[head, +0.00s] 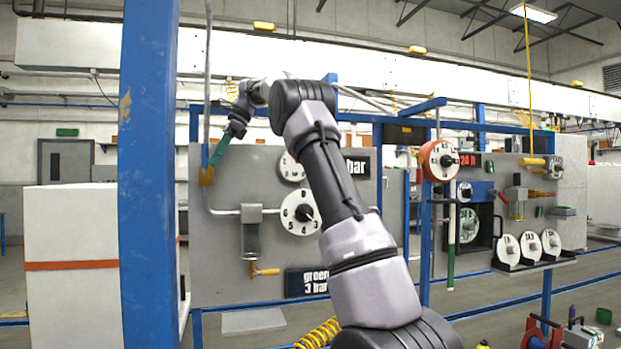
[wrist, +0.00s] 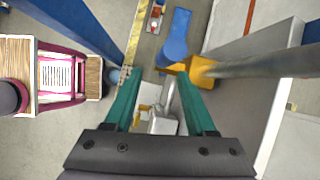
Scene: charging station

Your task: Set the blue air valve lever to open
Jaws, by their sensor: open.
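The blue valve lever (wrist: 177,38) shows in the wrist view just beyond the fingertips. It joins a yellow valve body (wrist: 202,72) on a grey pipe (wrist: 265,65) and sticks out roughly across the pipe. In the head view the yellow body (head: 206,176) sits on the vertical pipe at the panel's left edge; I cannot make out the lever there. My gripper (wrist: 155,74), with teal fingers, is open and empty. Its right fingertip overlaps the yellow body's near edge; contact cannot be told. In the head view my gripper (head: 213,164) is at the valve.
A blue post (head: 148,180) stands left of the valve. The grey panel (head: 235,270) behind it carries dials and a lower yellow-handled valve (head: 264,271). In the wrist view, a wood-and-maroon piece (wrist: 62,75) lies left. Open floor shows below the panel.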

